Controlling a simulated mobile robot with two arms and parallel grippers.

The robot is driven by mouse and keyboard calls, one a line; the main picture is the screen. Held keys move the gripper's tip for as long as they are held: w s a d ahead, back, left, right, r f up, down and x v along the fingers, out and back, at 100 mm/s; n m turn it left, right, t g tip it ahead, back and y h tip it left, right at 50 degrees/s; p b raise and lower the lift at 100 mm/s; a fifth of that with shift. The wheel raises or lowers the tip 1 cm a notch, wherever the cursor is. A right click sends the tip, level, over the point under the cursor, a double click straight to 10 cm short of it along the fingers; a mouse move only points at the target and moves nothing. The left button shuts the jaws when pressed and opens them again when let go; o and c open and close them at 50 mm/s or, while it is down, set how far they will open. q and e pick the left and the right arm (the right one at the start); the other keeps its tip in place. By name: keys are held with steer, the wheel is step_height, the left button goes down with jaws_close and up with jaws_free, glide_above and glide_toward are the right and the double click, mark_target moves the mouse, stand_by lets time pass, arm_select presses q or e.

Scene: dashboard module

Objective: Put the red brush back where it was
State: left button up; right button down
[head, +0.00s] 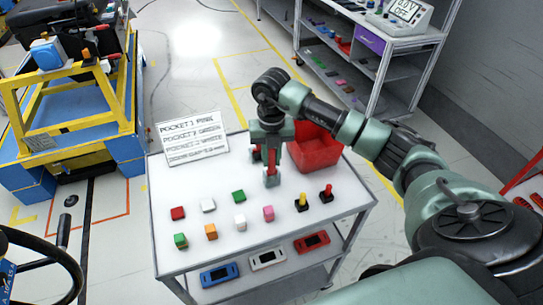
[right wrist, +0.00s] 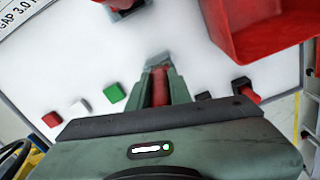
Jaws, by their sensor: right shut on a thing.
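My right gripper (head: 270,178) is low over the white cart top (head: 185,265), in front of the red bin (head: 316,150). In the right wrist view, its green fingers (right wrist: 161,88) are shut on a slim red thing, which I take to be the red brush (right wrist: 160,86). A greyish end shows just beyond the fingertips. I cannot tell whether it touches the cart top. In the head view the gripper mostly hides it. A red-and-black piece (head: 327,192) and a yellow-and-black piece (head: 301,201) stand to the right. My left gripper is not in view.
Several small coloured blocks (head: 211,231) lie left of the gripper. A sign (head: 191,143) stands at the back left edge. Coloured devices (head: 268,258) lie on the lower shelf. A yellow-and-blue fixture (head: 75,110) is at left, a shelf rack (head: 375,50) behind.

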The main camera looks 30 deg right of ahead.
steer(key=shift+f, duration=0.25)
steer(key=shift+f, duration=0.2)
steer(key=c, duration=1.3)
jaws_free()
steer(key=shift+r, duration=0.1)
steer(key=shift+r, duration=0.3)
step_height(320, 180, up, 11)
steer(key=b, duration=0.3)
steer(key=shift+w+f, duration=0.1)
steer(key=shift+f, duration=0.05)
steer(key=shift+r, duration=0.5)
